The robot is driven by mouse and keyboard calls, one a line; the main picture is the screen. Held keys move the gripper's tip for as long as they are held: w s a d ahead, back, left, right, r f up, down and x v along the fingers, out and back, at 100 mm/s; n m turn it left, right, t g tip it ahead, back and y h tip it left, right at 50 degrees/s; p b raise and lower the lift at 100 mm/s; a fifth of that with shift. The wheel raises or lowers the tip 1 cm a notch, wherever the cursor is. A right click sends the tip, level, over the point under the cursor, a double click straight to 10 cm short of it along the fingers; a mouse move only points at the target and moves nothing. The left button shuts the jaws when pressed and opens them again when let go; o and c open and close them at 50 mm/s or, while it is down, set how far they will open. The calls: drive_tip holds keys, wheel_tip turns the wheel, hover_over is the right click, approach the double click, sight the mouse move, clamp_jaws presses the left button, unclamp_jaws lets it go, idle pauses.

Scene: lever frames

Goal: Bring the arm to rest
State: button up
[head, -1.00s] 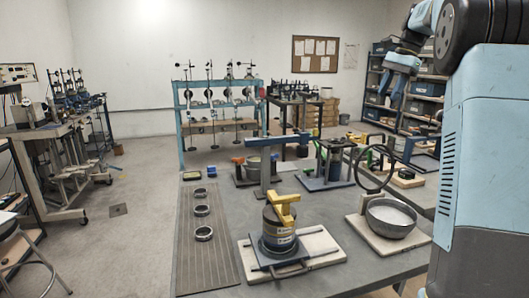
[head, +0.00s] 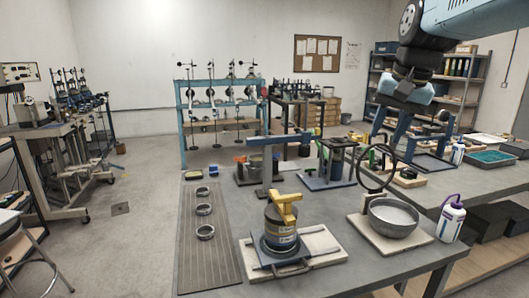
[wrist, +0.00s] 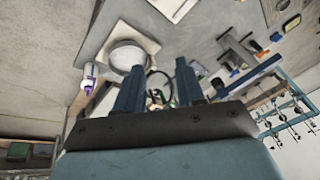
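My arm comes in from the upper right of the head view, with a black wheel-like joint and light-blue links. My gripper (head: 390,130) points down over the right side of the scene, above the far table area. In the wrist view my gripper (wrist: 159,70) shows two dark-blue fingers standing apart with nothing between them. It is open and empty. The wrist view looks past the fingers at the bench and a grey bowl (wrist: 127,55). No contact between the gripper and any object shows.
The near bench (head: 340,277) holds a can with a yellow lever (head: 284,210), a bowl on a board (head: 393,216), a ring frame (head: 377,162) and a ribbed mat with rings (head: 205,260). A white bottle (head: 451,219) stands at its right edge. Shelves (head: 455,75) stand behind.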

drive_tip(key=s+a+f+n+t, duration=0.1)
drive_tip(key=s+f+n, duration=0.3)
drive_tip(key=s+f, duration=0.6)
drive_tip(key=shift+s+a+f+n+t+h, duration=0.35)
drive_tip(key=shift+s+a, duration=0.45)
drive_tip(key=shift+s, duration=0.45)
